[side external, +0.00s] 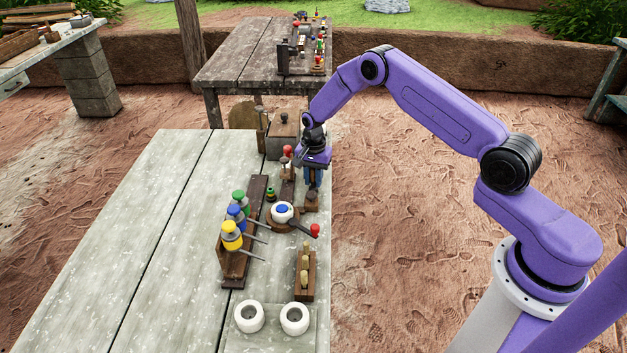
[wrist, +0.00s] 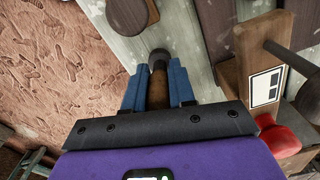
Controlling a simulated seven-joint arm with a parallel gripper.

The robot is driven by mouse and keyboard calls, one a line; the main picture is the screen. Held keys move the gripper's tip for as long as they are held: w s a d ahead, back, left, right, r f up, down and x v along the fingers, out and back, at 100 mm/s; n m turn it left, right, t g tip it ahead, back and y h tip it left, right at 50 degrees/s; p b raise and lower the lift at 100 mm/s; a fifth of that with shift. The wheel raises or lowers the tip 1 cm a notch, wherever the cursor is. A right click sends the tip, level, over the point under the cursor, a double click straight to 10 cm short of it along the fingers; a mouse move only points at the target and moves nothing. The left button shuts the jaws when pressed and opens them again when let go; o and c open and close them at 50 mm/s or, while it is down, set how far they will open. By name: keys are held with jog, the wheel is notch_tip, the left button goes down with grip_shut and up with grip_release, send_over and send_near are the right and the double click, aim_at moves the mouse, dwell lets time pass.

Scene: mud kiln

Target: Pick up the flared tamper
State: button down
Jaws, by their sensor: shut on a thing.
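My gripper (side external: 314,178) is over the right edge of the near table, pointing down. In the wrist view its two blue fingers (wrist: 158,75) are shut on a brown handle with a dark end, which I take to be the flared tamper (wrist: 158,92). The fingers and palm hide much of it. In the side view I cannot make out the tamper between the fingers. A small brown block-like piece (side external: 311,201) shows just below the fingertips there; I cannot tell whether it touches the held thing.
Close left of my gripper is a wooden stand with a red knob (side external: 288,152); the knob also shows in the wrist view (wrist: 280,138). A lidded box (side external: 283,140) stands behind. The table's left side is clear.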

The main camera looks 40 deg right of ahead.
jog(key=shift+r, duration=0.5)
jog(key=s+r, duration=1.1)
jog(key=s, duration=0.3)
jog(key=shift+a+r, duration=0.2)
jog(key=shift+a, duration=0.1)
jog(key=c, duration=1.5)
grip_release()
jog(key=shift+c, duration=1.4)
jog(key=w+a+f, duration=0.2)
jog(key=w+a, duration=0.9)
jog(key=a, duration=0.3)
jog(key=shift+d+f, duration=0.2)
jog(key=shift+f, duration=2.3)
